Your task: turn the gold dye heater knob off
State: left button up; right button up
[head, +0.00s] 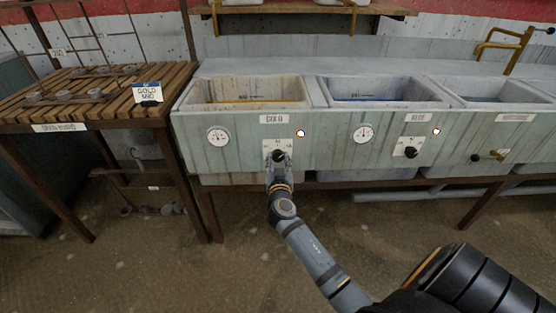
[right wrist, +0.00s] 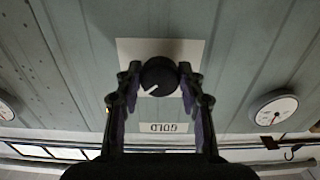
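The gold dye heater knob (right wrist: 158,75) is round and black with a white pointer line, on a pale plate on the sink front. In the right wrist view, which shows the label upside down, the line points down and left. In the head view, the knob (head: 279,156) sits under the "GOLD" label (head: 274,119). My right gripper (head: 279,170) reaches it from below. In the right wrist view, the fingers (right wrist: 159,80) stand on either side of the knob, close to its edges; whether they press on it I cannot tell. My left gripper is out of view.
A dial gauge (head: 218,137) is left of the knob and a small white lamp (head: 300,133) right of it. The blue basin's knob (head: 411,152) and another gauge (head: 364,133) are further right. A slatted wooden table (head: 110,90) stands left.

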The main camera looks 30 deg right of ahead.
jog(key=c, duration=0.5)
